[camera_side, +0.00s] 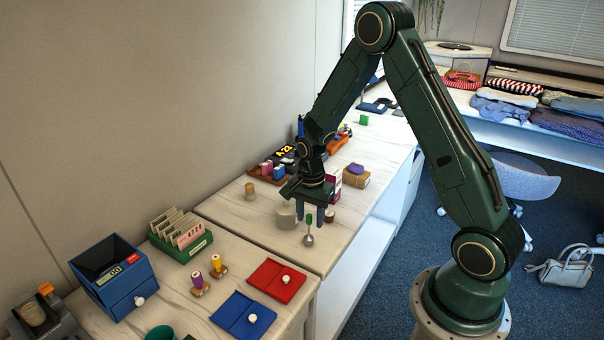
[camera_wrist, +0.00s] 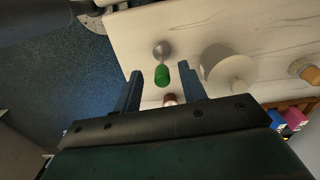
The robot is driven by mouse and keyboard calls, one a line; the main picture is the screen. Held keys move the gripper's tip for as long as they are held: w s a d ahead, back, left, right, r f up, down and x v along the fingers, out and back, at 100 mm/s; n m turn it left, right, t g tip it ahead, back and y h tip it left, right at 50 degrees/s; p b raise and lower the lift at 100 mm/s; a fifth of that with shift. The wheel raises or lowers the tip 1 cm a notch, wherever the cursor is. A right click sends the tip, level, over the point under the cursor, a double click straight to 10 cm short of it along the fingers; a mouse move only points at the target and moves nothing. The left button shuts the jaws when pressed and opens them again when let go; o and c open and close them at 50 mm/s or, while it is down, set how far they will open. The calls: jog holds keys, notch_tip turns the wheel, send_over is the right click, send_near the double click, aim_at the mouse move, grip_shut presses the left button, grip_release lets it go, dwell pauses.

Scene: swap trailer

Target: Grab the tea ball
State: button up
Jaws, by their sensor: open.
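The tea ball (camera_side: 308,240) is a small silver ball with a green handle, standing handle up on the pale wooden bench. In the wrist view its silver ball (camera_wrist: 161,49) and green handle (camera_wrist: 162,76) show between the fingers. My gripper (camera_side: 310,216) points down over it, its two blue fingers open on either side of the handle, with no contact visible. The wrist view also shows my gripper (camera_wrist: 161,72) open, with gaps between handle and fingers.
A round pale grey pot (camera_side: 286,216) stands close left of my gripper. A small brown-and-white item (camera_side: 330,215) is close to its right. A cardboard box (camera_side: 357,179) is behind.

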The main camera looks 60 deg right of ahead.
aim_at(309, 223)
jog(key=shift+w+f, duration=0.15)
jog(key=shift+f, duration=2.2)
grip_shut()
